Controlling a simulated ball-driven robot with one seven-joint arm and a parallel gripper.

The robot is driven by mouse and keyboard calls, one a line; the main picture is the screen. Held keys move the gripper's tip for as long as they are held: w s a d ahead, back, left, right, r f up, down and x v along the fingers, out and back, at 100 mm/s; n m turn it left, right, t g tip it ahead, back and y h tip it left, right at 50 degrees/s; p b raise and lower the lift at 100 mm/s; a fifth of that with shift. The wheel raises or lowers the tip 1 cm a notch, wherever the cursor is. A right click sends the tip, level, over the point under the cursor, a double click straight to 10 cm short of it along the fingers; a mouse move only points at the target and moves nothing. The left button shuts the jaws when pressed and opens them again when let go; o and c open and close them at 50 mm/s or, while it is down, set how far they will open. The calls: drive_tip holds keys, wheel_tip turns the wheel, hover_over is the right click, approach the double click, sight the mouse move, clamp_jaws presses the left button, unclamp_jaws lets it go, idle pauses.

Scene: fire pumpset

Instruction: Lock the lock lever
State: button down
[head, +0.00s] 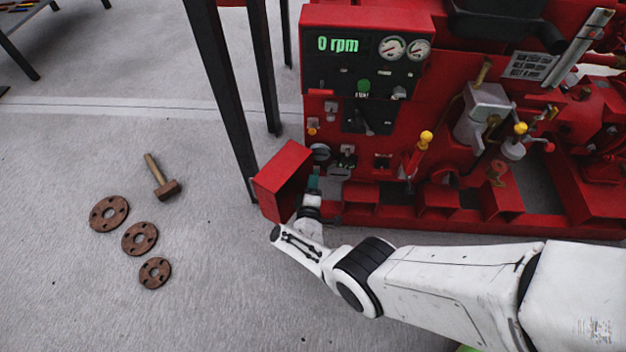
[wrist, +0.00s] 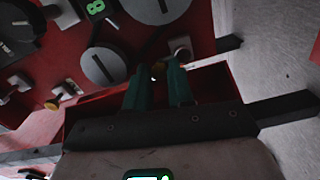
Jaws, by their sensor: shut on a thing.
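My gripper (head: 314,184) is low at the left end of the red pump panel, beside the opened red box-like cover. In the wrist view its two teal fingers (wrist: 160,88) reach up toward the panel with a narrow gap between them. They are shut on a small dark part at their tips, which seems to be the lock lever (wrist: 157,70). Most of that part is hidden by the fingers.
The red box-like cover (head: 283,180) stands out at the panel's lower left, close to my gripper. Dark table legs (head: 228,95) rise behind it. A hammer (head: 161,178) and rusty flanges (head: 109,213) lie on the floor at left. The front floor is clear.

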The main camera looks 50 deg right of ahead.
drive_tip(key=shift+w, duration=0.1)
drive_tip(key=c, duration=1)
unclamp_jaws()
drive_tip(key=p+v, duration=0.3)
drive_tip(key=v, duration=0.7)
drive_tip(key=shift+s+a, duration=0.3)
